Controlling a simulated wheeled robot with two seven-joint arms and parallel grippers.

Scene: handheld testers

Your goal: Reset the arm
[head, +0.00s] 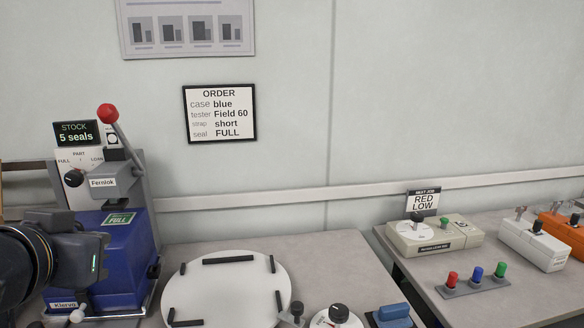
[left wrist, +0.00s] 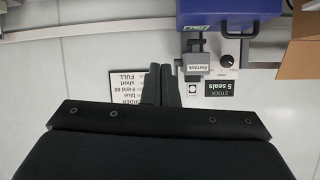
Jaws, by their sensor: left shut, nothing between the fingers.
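My left arm comes in at the left edge of the head view, and its dark wrist (head: 80,255) is in front of the blue press (head: 125,255). The fingers cannot be made out there. In the left wrist view my left gripper (left wrist: 167,70) has its two black fingers close together, shut and empty, in front of the wall and order sign. The press, labelled Ferniok, has a grey lever (head: 122,140) with a red ball (head: 108,113), standing up and tilted left. The press also shows upside down in the left wrist view (left wrist: 235,12). My right gripper is not in view.
A round white turntable (head: 225,290) with black stops is on the near bench, bare of any case. A dial (head: 338,312) and a blue block (head: 393,312) are to its right. Testers (head: 435,235) and coloured buttons (head: 475,276) are on the right bench. An order sign (head: 219,114) hangs on the wall.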

